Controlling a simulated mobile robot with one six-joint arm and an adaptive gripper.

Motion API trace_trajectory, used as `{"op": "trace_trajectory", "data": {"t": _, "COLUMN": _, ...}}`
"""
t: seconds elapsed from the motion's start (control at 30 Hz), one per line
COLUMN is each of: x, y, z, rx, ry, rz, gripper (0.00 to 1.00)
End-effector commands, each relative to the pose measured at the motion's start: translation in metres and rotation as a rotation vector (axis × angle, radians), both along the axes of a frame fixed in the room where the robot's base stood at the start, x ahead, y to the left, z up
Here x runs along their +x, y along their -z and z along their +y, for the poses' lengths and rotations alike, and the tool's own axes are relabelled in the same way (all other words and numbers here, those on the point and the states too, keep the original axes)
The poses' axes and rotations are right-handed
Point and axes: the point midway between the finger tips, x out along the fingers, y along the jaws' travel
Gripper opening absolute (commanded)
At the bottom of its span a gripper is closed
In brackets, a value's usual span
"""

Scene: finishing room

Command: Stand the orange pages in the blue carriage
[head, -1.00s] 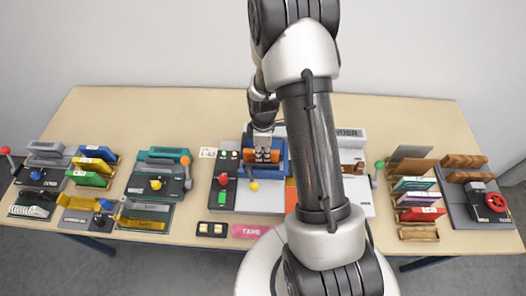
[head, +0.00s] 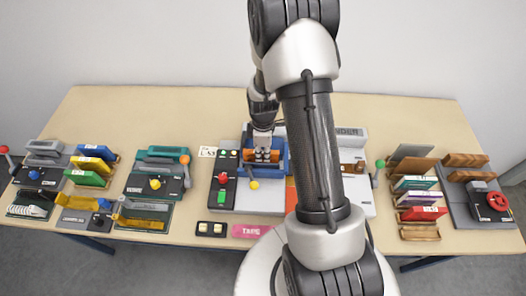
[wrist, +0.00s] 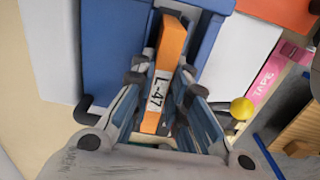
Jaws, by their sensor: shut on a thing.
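The orange pages (wrist: 168,58) are a thin block with a white label reading L-47 on the edge. My gripper (wrist: 168,88) is shut on them in the wrist view. In the head view my gripper (head: 263,152) is over the blue carriage (head: 283,150), and the orange pages (head: 249,156) show beside the fingers. The blue carriage (wrist: 110,50) has walls on both sides of the pages in the wrist view. The pages' lower edge is hidden, so I cannot tell whether they touch the carriage floor.
A yellow-knobbed lever (wrist: 241,108) stands close to my gripper. A control panel (head: 224,180) with green and red buttons is left of the carriage. A pink tape strip (head: 252,231) lies in front. Racks of coloured blocks (head: 90,165) stand at the left; the table's back is clear.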

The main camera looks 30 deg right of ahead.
Motion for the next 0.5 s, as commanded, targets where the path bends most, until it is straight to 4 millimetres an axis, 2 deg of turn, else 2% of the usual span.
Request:
{"op": "trace_trajectory", "data": {"t": 0.17, "x": 0.0003, "y": 0.0042, "z": -0.0001, "rx": -0.001, "ry": 0.0, "rz": -0.001, "gripper": 0.0}}
{"op": "trace_trajectory", "data": {"t": 0.2, "x": 0.0003, "y": 0.004, "z": -0.0001, "rx": -0.001, "ry": 0.0, "rz": -0.001, "gripper": 0.16}}
{"op": "trace_trajectory", "data": {"t": 0.3, "x": 0.0002, "y": 0.0035, "z": 0.0, "rx": -0.001, "ry": 0.0, "rz": -0.001, "gripper": 0.23}}
{"op": "trace_trajectory", "data": {"t": 0.5, "x": 0.0001, "y": 0.0035, "z": 0.0, "rx": 0.0, "ry": 0.0, "rz": 0.0, "gripper": 0.23}}
